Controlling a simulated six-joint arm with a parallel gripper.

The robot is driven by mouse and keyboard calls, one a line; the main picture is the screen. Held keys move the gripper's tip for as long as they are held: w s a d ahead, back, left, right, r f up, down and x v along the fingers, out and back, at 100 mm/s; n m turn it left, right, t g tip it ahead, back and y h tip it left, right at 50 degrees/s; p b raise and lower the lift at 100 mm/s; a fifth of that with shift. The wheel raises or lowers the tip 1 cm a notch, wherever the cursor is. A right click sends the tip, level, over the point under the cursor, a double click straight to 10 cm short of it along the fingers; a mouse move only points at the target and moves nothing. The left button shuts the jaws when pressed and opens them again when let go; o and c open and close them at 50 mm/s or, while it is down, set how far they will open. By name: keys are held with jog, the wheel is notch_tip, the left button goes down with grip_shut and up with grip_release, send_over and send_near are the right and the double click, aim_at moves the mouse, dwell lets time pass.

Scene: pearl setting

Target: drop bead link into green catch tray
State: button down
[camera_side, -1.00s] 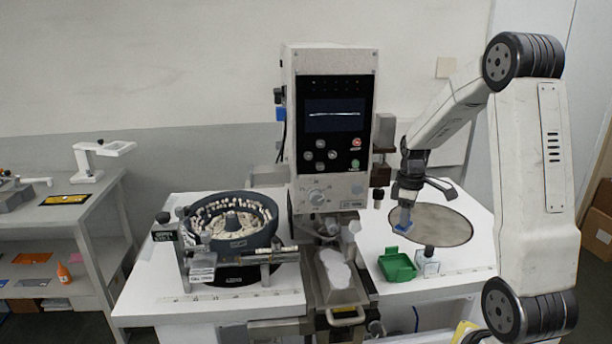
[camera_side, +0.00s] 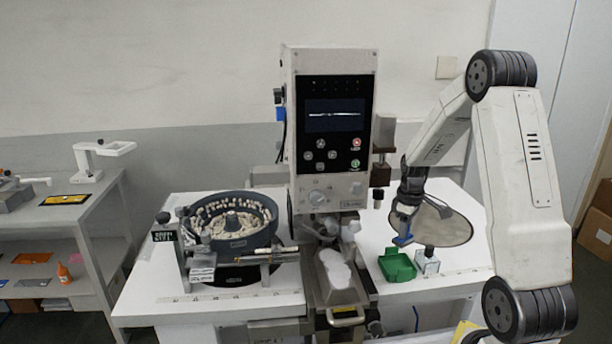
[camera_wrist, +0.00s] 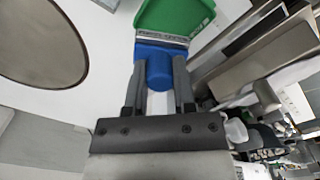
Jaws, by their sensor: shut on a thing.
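The green catch tray (camera_side: 399,267) sits on the white table right of the machine. In the wrist view its near part (camera_wrist: 172,16) shows at the top. My gripper (camera_side: 404,235) is just above the tray's back edge. Its fingers are shut on a blue piece (camera_wrist: 160,52) with a rounded stub between the fingers and a flat, grey-edged plate towards the tray. The blue piece (camera_side: 402,241) also shows at the fingertips in the side view. I cannot make out a separate bead link; the tray's inside is mostly out of the wrist view.
A small glass bottle (camera_side: 428,264) stands close to the tray's right side. A round grey-brown disc (camera_side: 452,228) lies behind it. The machine (camera_side: 333,180) and its metal chute (camera_side: 340,284) stand to the left. A dark bowl feeder (camera_side: 232,240) is farther left.

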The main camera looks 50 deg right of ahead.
aim_at(403, 241)
jog(key=shift+f, duration=2.15)
jog(key=shift+c, duration=1.8)
grip_release()
jog(key=shift+r, duration=3.9)
